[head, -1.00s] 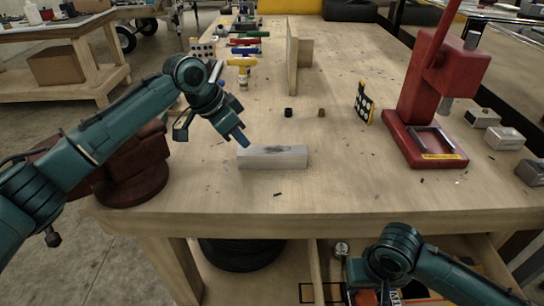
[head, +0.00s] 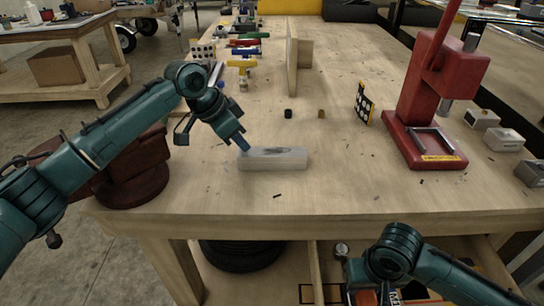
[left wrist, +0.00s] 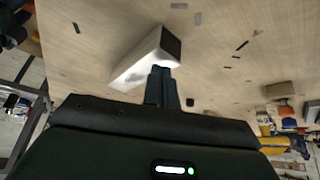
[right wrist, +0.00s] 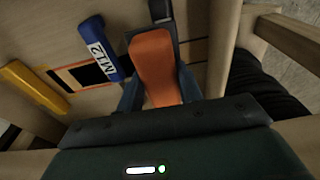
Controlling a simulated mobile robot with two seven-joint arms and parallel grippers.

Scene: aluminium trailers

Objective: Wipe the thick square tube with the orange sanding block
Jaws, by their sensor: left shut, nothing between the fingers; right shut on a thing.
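The thick square tube (head: 279,159), pale grey with a dark smudge on top, lies on the workbench. In the left wrist view the tube (left wrist: 140,62) shows a dark open end. My left gripper (head: 244,146) is shut and empty, its fingertips at the tube's left end. In the left wrist view the closed fingers (left wrist: 161,78) overlap the tube's edge; I cannot tell whether they touch it. The orange sanding block (right wrist: 154,62) is between the fingers of my right gripper (right wrist: 160,82), which is shut on it low in the compartment under the bench top.
A blue marked item (right wrist: 100,48) and a yellow item (right wrist: 33,87) lie beside the block. Wooden walls bound the compartment. On the bench, a red press (head: 425,120) stands right and a dark red vise (head: 130,180) left. The bench right of the tube is mostly clear.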

